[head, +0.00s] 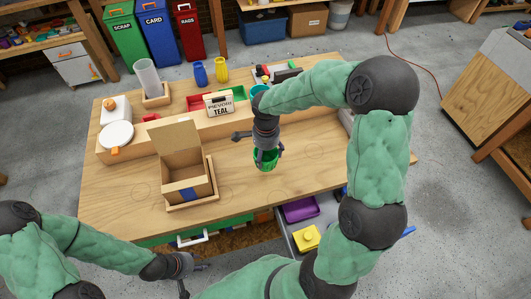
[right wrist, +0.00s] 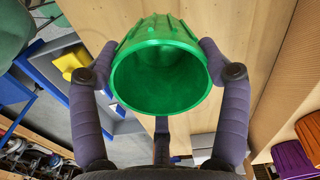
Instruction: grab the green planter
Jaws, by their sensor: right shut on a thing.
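The green planter (head: 265,163) is a ribbed cup over the front middle of the wooden table. My right gripper (head: 267,152) comes down on it from above and is shut on it. In the right wrist view the planter (right wrist: 160,72) sits between my two fingers, one on each side, with its open mouth facing the camera and its inside empty. I cannot tell whether its base touches the table. My left gripper (head: 190,279) is low at the front left, off the table's front edge, with its fingers apart and empty.
An open cardboard box (head: 184,172) stands on the table left of the planter. An open drawer with a purple bin (head: 300,208) and yellow block (head: 307,237) is in front.

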